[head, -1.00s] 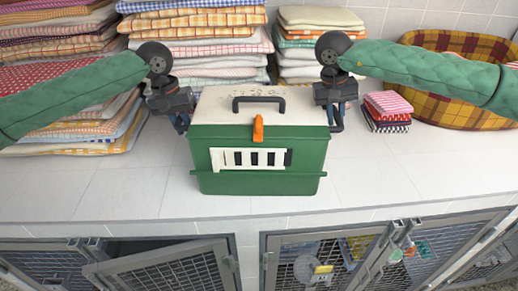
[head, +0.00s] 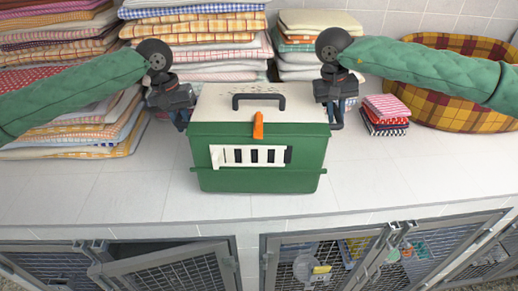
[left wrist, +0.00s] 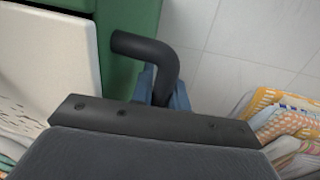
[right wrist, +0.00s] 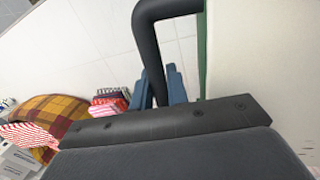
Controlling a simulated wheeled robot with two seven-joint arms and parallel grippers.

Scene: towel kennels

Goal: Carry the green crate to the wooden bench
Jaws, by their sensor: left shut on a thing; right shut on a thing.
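The green crate (head: 258,180) has a cream lid, a dark top handle, an orange latch and a white barred door facing me. It stands upright on the white tiled counter (head: 100,190). My left gripper (head: 183,122) is at the crate's left side, shut on a dark side handle, which shows in the left wrist view (left wrist: 150,50). My right gripper (head: 337,118) is at the crate's right side, shut on the other dark side handle, seen in the right wrist view (right wrist: 152,40). I see no wooden bench.
Stacks of folded towels (head: 195,45) stand behind and left of the crate. A small pile of folded cloths (head: 386,115) and a plaid basket (head: 450,85) lie to the right. Wire-door kennels (head: 325,262) are below the counter; one door (head: 165,270) at left stands ajar.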

